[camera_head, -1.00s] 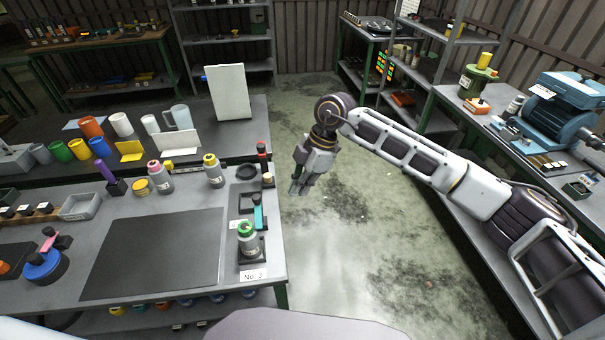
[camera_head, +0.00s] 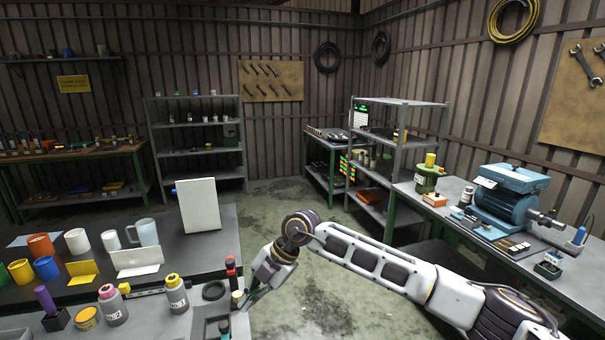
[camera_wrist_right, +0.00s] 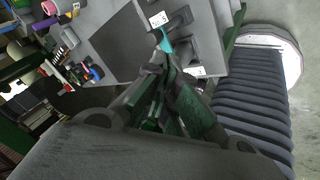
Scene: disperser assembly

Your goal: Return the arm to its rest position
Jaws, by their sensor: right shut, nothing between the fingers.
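My right arm (camera_head: 385,268) reaches in from the lower right in the head view. Its gripper (camera_head: 245,303) hangs at the right edge of the near workbench, close to a small dark bottle with a red top (camera_head: 231,270). In the right wrist view the gripper's fingers (camera_wrist_right: 166,72) are closed together with nothing between them. Beyond them lies the bench with its dark mat (camera_wrist_right: 120,35) and a teal-handled item (camera_wrist_right: 166,42). Whether the fingers touch anything on the bench cannot be told. My left gripper is not in view.
The near workbench (camera_head: 150,330) holds bottles (camera_head: 176,294), cups (camera_head: 77,241) and an upright white board (camera_head: 199,206). At the right, a long bench (camera_head: 440,205) carries a blue machine (camera_head: 510,195). Shelves (camera_head: 195,137) stand at the back. The floor (camera_head: 300,215) between is clear.

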